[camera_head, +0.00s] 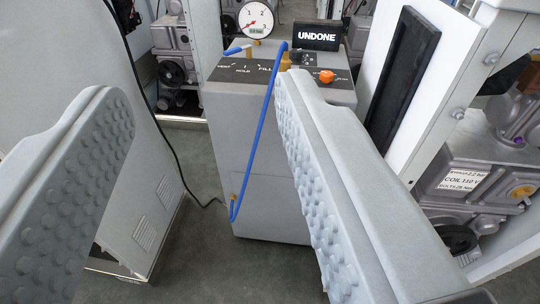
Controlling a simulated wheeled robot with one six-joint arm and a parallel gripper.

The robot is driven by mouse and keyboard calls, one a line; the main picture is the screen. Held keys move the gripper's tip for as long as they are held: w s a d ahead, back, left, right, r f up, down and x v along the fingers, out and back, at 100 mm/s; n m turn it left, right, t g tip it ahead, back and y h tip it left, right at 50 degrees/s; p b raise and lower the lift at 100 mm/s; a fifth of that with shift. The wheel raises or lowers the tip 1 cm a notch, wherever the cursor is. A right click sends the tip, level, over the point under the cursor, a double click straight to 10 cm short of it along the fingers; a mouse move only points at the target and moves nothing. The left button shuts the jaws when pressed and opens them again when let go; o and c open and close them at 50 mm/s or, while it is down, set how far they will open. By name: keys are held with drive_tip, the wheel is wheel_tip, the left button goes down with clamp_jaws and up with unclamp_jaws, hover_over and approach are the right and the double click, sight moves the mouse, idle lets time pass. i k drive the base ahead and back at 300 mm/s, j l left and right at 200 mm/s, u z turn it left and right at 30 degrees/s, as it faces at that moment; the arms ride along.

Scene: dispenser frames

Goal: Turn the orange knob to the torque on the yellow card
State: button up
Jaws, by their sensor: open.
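An orange knob (326,76) sits on the right part of a grey console's (262,160) top, on a black panel strip. My gripper (203,95) is open, with its two pale, studded fingers wide apart in the foreground and nothing between them but the view of the console. The right finger's tip overlaps the console just left of and below the knob; the knob itself is apart from the fingers. I cannot make out a yellow card. A white card (464,181) with text including "COIL 110 V" and "BOLTS 28 Nm" is on the machine at right.
The console carries a round gauge (256,19), a blue lever (236,50) labelled VENT, HOLD, FILL, a blue hose (259,135) down its front, and a black display (317,36) reading "UNDONE". White frames stand on both sides. A black cable (150,110) hangs at left.

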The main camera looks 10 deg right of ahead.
sight(326, 76)
drive_tip(key=j+u, duration=0.5)
drive_tip(key=i+j+u, duration=0.2)
drive_tip(key=j+u, duration=0.25)
drive_tip(key=z, duration=1.65)
